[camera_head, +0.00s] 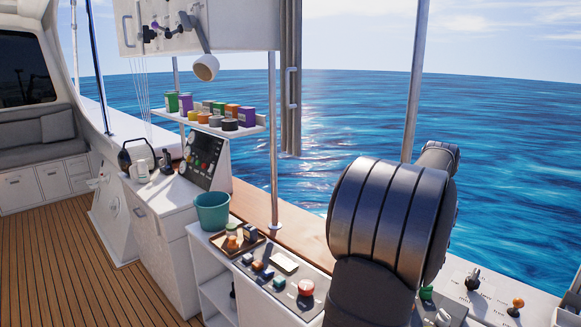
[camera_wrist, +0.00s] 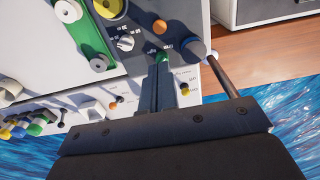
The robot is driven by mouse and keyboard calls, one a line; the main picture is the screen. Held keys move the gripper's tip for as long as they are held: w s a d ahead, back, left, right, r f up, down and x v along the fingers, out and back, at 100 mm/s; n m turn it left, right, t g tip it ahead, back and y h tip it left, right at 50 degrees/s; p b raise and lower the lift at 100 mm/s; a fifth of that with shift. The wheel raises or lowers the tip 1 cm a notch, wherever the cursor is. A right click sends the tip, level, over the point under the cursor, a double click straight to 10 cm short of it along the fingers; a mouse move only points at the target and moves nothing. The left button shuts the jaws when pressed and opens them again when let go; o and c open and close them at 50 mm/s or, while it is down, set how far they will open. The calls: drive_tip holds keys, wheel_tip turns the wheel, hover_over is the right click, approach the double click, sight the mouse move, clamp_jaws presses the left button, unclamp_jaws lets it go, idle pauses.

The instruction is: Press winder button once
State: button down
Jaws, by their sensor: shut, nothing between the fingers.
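My gripper (camera_wrist: 163,66) is shut and empty in the wrist view, its fingers pointing at a dark control panel. A small green button (camera_wrist: 162,57) shows right at the fingertips; I cannot tell whether they touch it. An orange round button (camera_wrist: 160,25) is just beyond it on the same panel. No label readable here tells which control is the winder button. In the head view a green button (camera_head: 426,292) stands at the right edge of my arm, which hides part of the console. My gripper is not visible in the head view.
The wrist view shows a rotary knob (camera_wrist: 125,43) and a dark metal rod (camera_wrist: 223,75) beside the fingers. In the head view a red button (camera_head: 306,287), a teal bucket (camera_head: 212,212), a lever (camera_head: 473,280) and an orange-topped switch (camera_head: 516,305) stand along the counter.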

idle(0.5)
wheel_tip(320, 180, down, 7)
drive_tip(key=s+m+t, duration=0.1)
drive_tip(key=m+t, duration=0.8)
drive_tip(key=m, duration=0.9)
drive_tip(key=shift+s+m+h, duration=0.15)
drive_tip(key=shift+m+h, duration=0.15)
drive_tip(key=shift+m, duration=0.1)
drive_tip(key=shift+f, duration=0.15)
drive_tip(key=shift+f, duration=4.35)
drive_tip(key=shift+f, duration=0.4)
